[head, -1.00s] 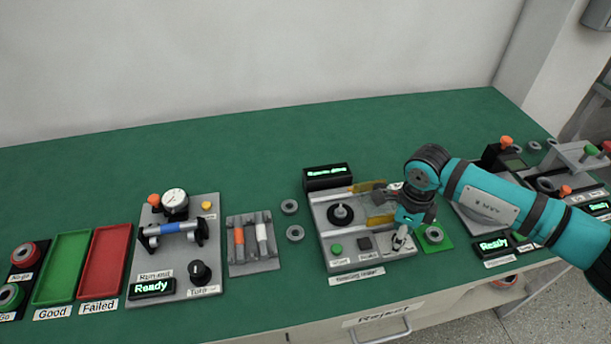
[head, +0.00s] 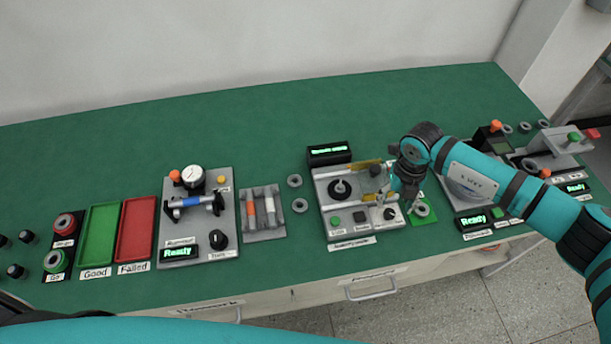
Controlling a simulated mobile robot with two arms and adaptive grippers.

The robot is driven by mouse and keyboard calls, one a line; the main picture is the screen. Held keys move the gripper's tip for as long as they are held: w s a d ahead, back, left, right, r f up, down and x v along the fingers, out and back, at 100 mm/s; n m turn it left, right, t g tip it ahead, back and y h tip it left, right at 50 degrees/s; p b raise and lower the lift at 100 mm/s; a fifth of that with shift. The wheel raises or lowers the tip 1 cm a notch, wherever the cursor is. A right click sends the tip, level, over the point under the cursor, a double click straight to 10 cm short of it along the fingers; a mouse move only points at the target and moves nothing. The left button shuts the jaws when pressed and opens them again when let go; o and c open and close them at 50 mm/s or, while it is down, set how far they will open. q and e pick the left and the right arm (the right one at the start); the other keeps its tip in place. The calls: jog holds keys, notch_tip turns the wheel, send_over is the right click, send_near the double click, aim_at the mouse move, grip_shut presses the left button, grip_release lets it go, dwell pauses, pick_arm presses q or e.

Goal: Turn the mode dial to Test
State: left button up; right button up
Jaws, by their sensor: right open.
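The mode dial appears to be the small black knob (head: 390,214) on a light patch at the front right of the grey tester (head: 347,223). Its label is too small to read, and I cannot tell its setting for sure. My right gripper (head: 399,199) is open and points down just above and right of the knob in the picture. It looks empty, and I cannot tell whether it touches the knob. The tester's black display (head: 329,154) has green text too small to read. My left gripper is out of view.
Left of the dial are a green button (head: 336,221) and a dark button (head: 360,217). A grey ring (head: 421,208) on a green pad is close on the right. A gauge station (head: 194,238) with another knob (head: 219,241) stands further left. The back of the table is clear.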

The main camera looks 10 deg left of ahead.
aim_at(390, 212)
notch_tip(390, 212, up, 12)
jog(key=b, duration=0.3)
jog(key=s+a+r+y, duration=0.1)
jog(key=s+a+y, duration=0.1)
jog(key=a+y, duration=0.2)
jog(key=s+a+r+g+y, duration=0.1)
jog(key=s+a+y, duration=0.2)
jog(key=a, duration=0.7)
jog(key=s+a+r+n+y, duration=0.1)
jog(key=s+a+y, duration=0.2)
jog(key=a, duration=0.4)
jog(key=shift+r+g+y, duration=0.25)
jog(key=shift+g+y, duration=0.15)
jog(key=shift+y, duration=0.4)
